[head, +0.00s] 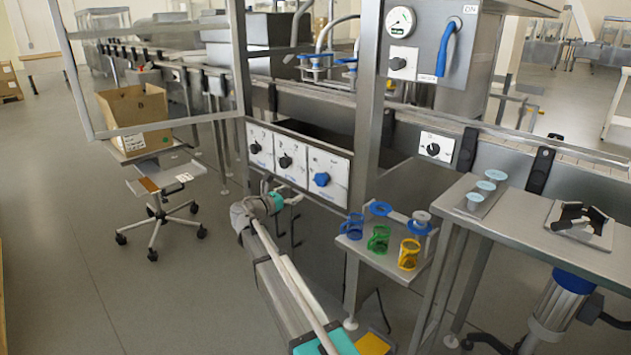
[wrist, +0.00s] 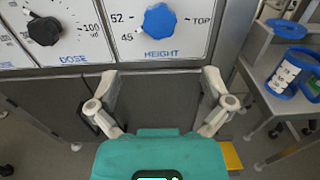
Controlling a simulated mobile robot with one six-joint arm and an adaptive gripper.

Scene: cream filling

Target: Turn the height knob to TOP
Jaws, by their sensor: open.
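The height knob is a blue, lobed knob (head: 321,179) on the rightmost white plate of a three-knob panel. In the wrist view the blue height knob (wrist: 160,20) is at the top, above the word HEIGHT. In the head view my gripper (head: 283,192) is in front of the panel's lower edge, left of the blue knob.
A black DOSE knob (wrist: 44,30) is left of the height knob, and another black knob (head: 254,147) is further left. A steel post stands right of the panel. Beyond it, a small shelf (head: 385,262) holds blue, green and yellow cups.

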